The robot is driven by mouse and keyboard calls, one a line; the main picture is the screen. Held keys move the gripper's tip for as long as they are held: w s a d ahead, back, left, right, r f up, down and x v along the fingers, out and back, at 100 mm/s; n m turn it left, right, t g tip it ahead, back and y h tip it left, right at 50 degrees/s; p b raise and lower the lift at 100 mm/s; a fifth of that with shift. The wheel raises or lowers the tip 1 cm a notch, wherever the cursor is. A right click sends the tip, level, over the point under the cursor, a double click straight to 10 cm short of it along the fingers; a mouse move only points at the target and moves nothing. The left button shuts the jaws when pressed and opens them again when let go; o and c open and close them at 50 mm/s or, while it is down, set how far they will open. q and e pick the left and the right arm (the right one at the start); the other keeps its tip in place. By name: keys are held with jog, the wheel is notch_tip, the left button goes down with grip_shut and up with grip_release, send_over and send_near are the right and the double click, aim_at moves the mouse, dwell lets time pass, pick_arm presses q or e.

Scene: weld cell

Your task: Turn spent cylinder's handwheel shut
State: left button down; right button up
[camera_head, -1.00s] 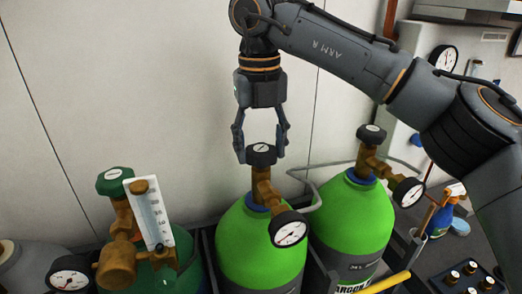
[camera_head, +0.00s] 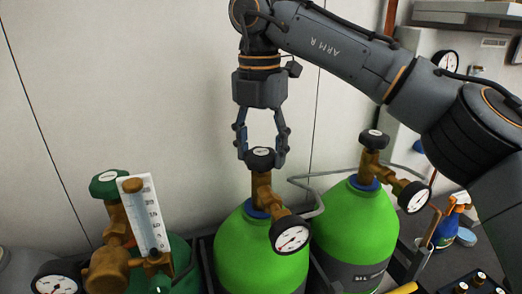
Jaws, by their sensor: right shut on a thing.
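My right gripper (camera_head: 263,158) points down over the middle bright green cylinder (camera_head: 262,255). Its fingers are shut on that cylinder's black handwheel (camera_head: 261,156), one on each side of the rim. The handwheel sits on top of a brass valve (camera_head: 261,188), with a round white-faced gauge (camera_head: 290,235) in front. The cylinder stands upright. I cannot tell from its look whether it is the spent one. My left gripper is not in view.
A second bright green cylinder (camera_head: 351,228) with a black handwheel (camera_head: 373,139) stands close on the right. On the left is a dark green cylinder (camera_head: 180,261) with a green handwheel (camera_head: 108,184) and flow tube (camera_head: 145,215). A bent grey rail (camera_head: 308,190) passes between the bright green cylinders.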

aim_at(260, 151)
dwell(0.5)
jog(key=o, duration=1.2)
jog(key=shift+c, duration=0.2)
notch_tip(260, 151, up, 7)
jog(key=shift+a+r, duration=0.1)
jog(key=shift+r, duration=0.15)
